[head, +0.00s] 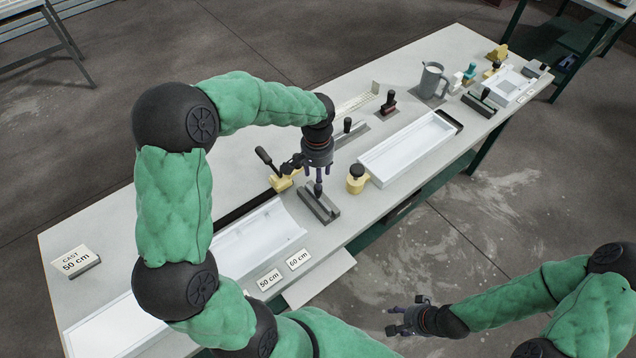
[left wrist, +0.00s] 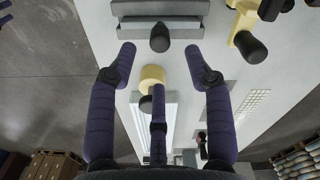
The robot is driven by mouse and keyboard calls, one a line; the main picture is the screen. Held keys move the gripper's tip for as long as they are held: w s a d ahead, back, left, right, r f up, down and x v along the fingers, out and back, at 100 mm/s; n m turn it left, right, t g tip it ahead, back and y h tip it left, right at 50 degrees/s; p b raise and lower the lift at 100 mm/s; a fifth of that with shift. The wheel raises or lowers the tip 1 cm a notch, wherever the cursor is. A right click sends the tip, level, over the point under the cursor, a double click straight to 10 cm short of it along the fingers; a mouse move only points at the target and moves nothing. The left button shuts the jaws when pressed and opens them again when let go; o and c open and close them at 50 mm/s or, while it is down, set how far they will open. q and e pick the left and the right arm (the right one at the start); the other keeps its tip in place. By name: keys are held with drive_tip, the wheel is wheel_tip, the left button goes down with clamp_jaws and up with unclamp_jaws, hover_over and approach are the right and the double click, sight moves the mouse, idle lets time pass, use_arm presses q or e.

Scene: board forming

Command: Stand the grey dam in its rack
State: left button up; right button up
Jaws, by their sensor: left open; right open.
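The grey dam, a narrow grey bar with a black knob (left wrist: 159,38), appears to stand upright in its rack, a dark grey slotted block (head: 325,213). The rack's two parallel grey bars show at the top of the left wrist view (left wrist: 180,27). How deep the dam sits in the slot is hidden. My left gripper (head: 317,183) is open right above the rack, fingers pointing down around or just beside the knob. In the left wrist view its spread fingers hold nothing. My right gripper (head: 407,318) is open and empty, off the table's front side over the floor.
A yellow cylinder with black knob (head: 357,180) stands close right of the rack. A yellow block with a black lever (head: 280,182) stands close behind left. White trays lie left (head: 262,232) and right (head: 405,150). A grey jug (head: 432,82) and small tools stand farther right.

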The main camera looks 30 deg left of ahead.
use_arm(q)
drive_tip(key=shift+r, duration=1.85)
